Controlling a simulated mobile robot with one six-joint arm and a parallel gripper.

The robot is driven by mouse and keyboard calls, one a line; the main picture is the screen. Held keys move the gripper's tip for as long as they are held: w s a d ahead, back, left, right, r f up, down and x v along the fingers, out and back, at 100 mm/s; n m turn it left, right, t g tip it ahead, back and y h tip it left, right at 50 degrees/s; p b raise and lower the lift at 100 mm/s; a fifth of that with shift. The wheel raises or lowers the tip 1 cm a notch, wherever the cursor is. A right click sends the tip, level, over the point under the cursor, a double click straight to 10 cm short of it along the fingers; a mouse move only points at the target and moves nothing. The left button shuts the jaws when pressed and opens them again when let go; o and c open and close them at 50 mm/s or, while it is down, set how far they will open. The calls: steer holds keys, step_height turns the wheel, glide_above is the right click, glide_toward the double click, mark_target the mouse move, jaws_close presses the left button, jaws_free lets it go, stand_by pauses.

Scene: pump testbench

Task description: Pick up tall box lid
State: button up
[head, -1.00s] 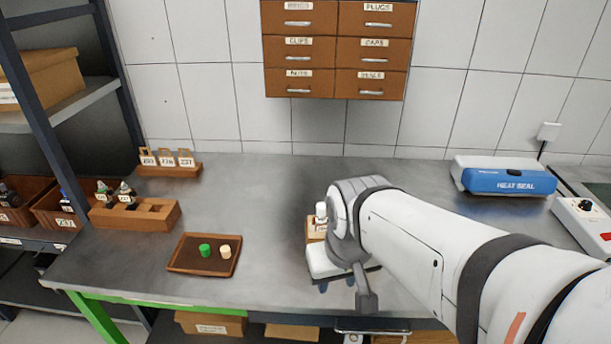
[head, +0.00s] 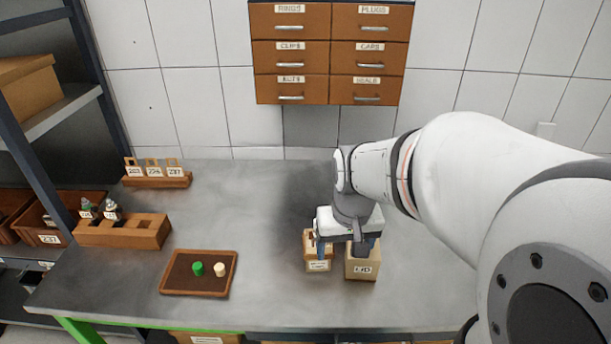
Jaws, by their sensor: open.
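A tall light-tan box (head: 362,265) stands on the bench below my gripper, with a label that seems to read LID. A smaller tan and brown box (head: 317,262) with a label stands just left of it. My gripper (head: 342,246) is open and points down over these two boxes. One dark finger is above the left box and the other is at the top of the right box. The gripper body hides much of the box tops, so I cannot tell whether a finger touches either box or where a separate lid lies.
A brown tray (head: 200,288) holds a green and a cream cylinder. A wooden block rack (head: 123,232) and a tag stand (head: 157,180) are at the left. Brown drawers (head: 330,55) hang on the wall. The bench middle is clear.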

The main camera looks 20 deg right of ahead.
steer(key=shift+o, duration=0.4)
steer(key=w+d+f, duration=0.1)
steer(key=w+d, duration=0.1)
steer(key=w+d+f+m+g+p, duration=0.1)
steer(key=w+d, duration=0.1)
steer(key=d, duration=0.1)
steer(key=w+d+f+m+p, duration=0.1)
steer(key=d, duration=0.1)
steer(key=shift+w+d+f, duration=0.15)
steer(key=shift+w+f, duration=0.25)
steer(key=shift+w+d+f, duration=0.15)
steer(key=shift+d+f, duration=0.05)
steer(key=shift+f, duration=0.05)
step_height(320, 180, down, 8)
steer(key=shift+d+r+p, duration=0.1)
steer(key=shift+p, duration=0.45)
steer(key=c, duration=0.7)
steer(key=shift+r, duration=0.15)
